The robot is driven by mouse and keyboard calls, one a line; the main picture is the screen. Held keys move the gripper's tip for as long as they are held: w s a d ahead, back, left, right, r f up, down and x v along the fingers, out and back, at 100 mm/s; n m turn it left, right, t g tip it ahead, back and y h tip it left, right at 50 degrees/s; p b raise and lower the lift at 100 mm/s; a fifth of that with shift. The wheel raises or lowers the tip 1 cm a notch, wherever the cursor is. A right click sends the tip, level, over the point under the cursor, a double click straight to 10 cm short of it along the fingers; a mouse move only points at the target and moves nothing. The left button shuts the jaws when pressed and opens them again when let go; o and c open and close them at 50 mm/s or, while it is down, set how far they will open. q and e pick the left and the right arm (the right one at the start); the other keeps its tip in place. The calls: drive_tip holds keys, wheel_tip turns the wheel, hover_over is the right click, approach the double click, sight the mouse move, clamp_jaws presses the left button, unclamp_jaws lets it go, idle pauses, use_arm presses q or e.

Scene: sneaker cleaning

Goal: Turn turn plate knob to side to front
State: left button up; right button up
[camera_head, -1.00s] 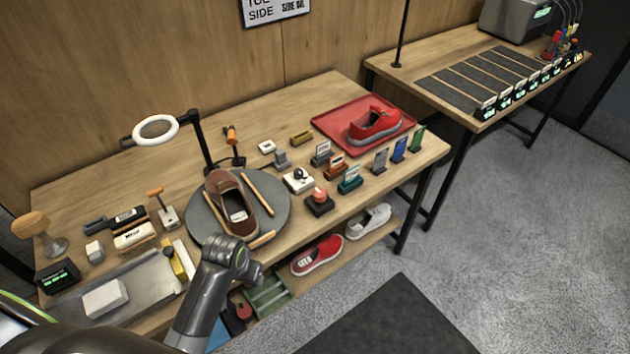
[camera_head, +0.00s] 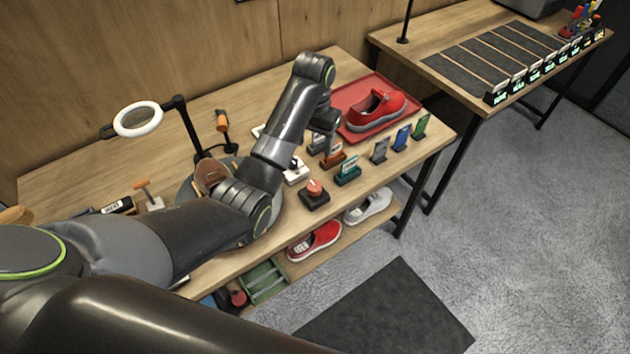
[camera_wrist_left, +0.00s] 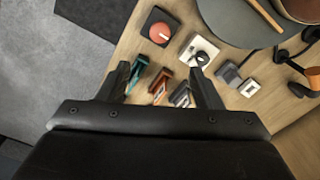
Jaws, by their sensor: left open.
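My arm partly covers both in the head view. In the left wrist view the knob (camera_wrist_left: 203,59) shows uncovered, just beyond my right-hand finger. My left gripper (camera_head: 326,142) is over the small stands right of the knob. It is open and empty, its two fingers (camera_wrist_left: 160,82) pointing toward the bench with the stands between them. A brown shoe (camera_head: 211,174) rests on the turn plate, mostly hidden by my arm. My right gripper is out of view.
Small coloured stands (camera_head: 348,173) and a red tray (camera_head: 345,128) with a red shoe (camera_head: 377,107) are to the right. A ring lamp (camera_head: 138,119) stands behind left.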

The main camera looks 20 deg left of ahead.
use_arm(q)
wheel_tip(320, 180, down, 3)
drive_tip(key=b, duration=0.2)
drive_tip(key=p, duration=0.3)
approach(314, 185)
wheel_tip(314, 185, down, 7)
drive_tip(key=shift+f, duration=1)
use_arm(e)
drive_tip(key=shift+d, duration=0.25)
use_arm(q)
drive_tip(key=shift+c, duration=0.2)
drive_tip(key=c, duration=0.9)
drive_tip(key=shift+c, duration=0.2)
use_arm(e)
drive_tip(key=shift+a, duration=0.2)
